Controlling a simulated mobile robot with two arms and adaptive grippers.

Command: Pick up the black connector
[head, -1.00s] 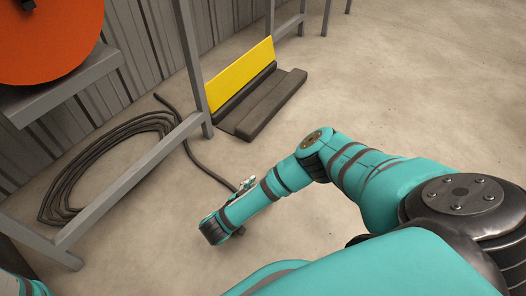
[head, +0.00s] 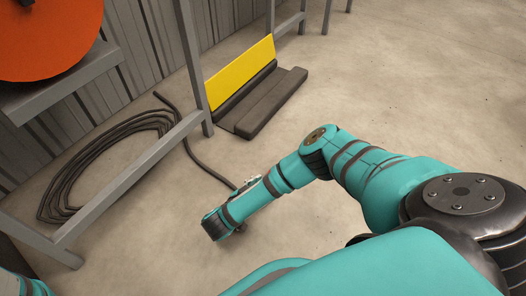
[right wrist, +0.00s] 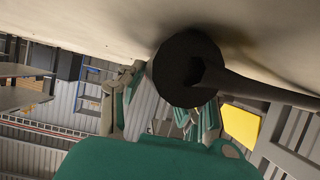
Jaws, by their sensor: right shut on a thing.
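The black connector (right wrist: 184,70) is a dark round plug on the end of a black cable (right wrist: 262,89). In the right wrist view it lies between the fingers of my right gripper (right wrist: 178,112), which is shut on it, close to the concrete floor. In the head view my right gripper (head: 249,184) is small and low by the floor, and the connector is mostly hidden there. The cable (head: 205,166) runs from it up and left to the loose coil (head: 75,178).
A grey metal frame (head: 130,180) stands over the coil, with an orange reel (head: 50,40) above on the left. A yellow panel with a black base (head: 240,75) sits near the wall. The floor (head: 420,90) at the right is clear.

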